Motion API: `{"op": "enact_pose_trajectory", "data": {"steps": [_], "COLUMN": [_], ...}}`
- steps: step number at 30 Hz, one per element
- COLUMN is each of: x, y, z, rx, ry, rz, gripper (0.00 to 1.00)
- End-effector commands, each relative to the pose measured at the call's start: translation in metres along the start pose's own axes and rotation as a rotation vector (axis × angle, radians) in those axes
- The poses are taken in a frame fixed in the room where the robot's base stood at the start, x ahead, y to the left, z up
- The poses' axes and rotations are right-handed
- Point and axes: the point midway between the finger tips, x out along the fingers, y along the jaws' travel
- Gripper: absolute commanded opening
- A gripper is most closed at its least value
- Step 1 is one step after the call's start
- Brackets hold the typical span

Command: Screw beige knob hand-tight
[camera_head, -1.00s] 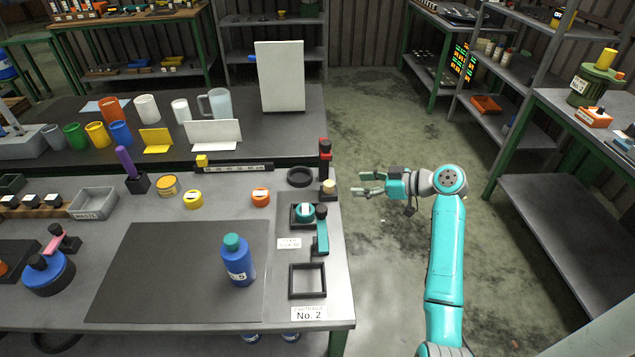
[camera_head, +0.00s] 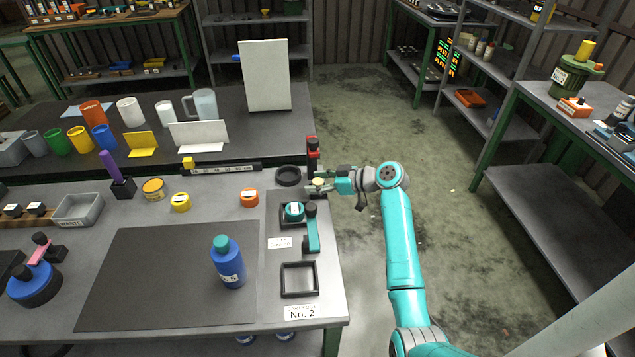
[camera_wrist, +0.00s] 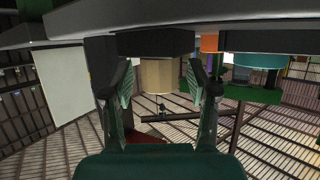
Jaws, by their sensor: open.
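The beige knob (camera_head: 318,181) sits at the right edge of the near table, by a black-and-red upright device (camera_head: 313,150). In the wrist view the knob (camera_wrist: 157,76) hangs below a dark block in the upside-down picture. My gripper (camera_head: 326,184) is open at the knob. In the wrist view the two fingers of my gripper (camera_wrist: 161,70) stand on either side of the knob, with a gap visible at each side. How the knob's thread sits is hidden.
A teal-topped part (camera_head: 294,211) and a teal-and-black handle (camera_head: 312,230) stand close in front of the knob. A black ring (camera_head: 288,175) lies to its left. A blue bottle (camera_head: 228,262) stands on the dark mat (camera_head: 150,280). The floor right of the table is free.

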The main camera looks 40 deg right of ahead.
Motion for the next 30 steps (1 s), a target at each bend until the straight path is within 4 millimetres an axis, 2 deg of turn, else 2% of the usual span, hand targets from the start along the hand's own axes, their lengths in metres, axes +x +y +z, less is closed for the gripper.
{"op": "enact_pose_trajectory", "data": {"steps": [5,6,13,23,30], "x": [0.0000,0.0000,-0.0002,-0.0002,0.0003], "y": [0.0001,0.0001,0.0001,-0.0006,-0.0016], "z": [-0.0001,-0.0001,-0.0001,-0.0002,0.0003], "rx": [0.000,0.000,0.000,0.013,0.064], "ry": [0.000,0.000,0.000,0.001,0.000], "rz": [0.000,0.000,0.000,0.034,0.158], "gripper": [0.59,0.56,0.00,0.00,0.00]}}
